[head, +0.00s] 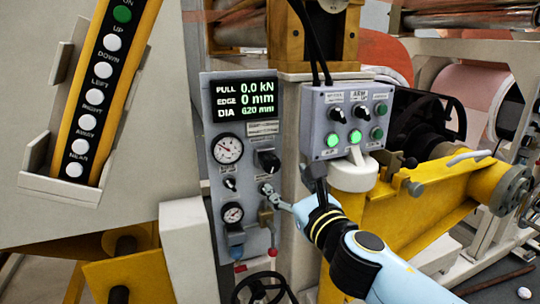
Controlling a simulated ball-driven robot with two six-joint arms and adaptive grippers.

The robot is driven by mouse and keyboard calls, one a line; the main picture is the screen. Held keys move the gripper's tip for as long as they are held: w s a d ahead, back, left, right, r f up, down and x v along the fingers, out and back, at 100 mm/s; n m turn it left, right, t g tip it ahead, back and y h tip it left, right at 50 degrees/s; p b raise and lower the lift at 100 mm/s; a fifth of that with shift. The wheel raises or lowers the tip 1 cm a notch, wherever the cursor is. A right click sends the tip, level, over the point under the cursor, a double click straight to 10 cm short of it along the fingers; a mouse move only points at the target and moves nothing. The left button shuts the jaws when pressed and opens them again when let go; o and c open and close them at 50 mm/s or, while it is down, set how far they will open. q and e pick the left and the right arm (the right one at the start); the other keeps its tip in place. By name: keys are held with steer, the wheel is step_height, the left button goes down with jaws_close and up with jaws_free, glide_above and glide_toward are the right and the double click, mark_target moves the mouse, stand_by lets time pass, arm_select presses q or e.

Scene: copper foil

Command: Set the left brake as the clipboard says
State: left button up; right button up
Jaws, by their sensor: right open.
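A grey control panel (243,180) stands upright in the middle of the head view. Its display (245,101) reads PULL 0.0 kN, EDGE 0 mm and DIA, which looks like 620 mm. Below it are an upper gauge (228,148), a large black knob (268,160), a small black knob (230,184) and a lower gauge (232,213). My right gripper (270,191) is open at the panel's right side, below the large knob; whether it touches a control there is unclear. The panel's small labels are unreadable. I see no clipboard. My left gripper is out of view.
A grey switch box (346,122) with lit green buttons stands right of the panel. A black handwheel (264,290) sits below the panel. Yellow machine arms (425,195) and rolls fill the right.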

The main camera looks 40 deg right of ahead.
mark_target(273, 166)
steer(key=x, duration=1)
steer(key=shift+w+d, duration=0.1)
steer(key=shift+w, duration=0.05)
steer(key=c, duration=1.2)
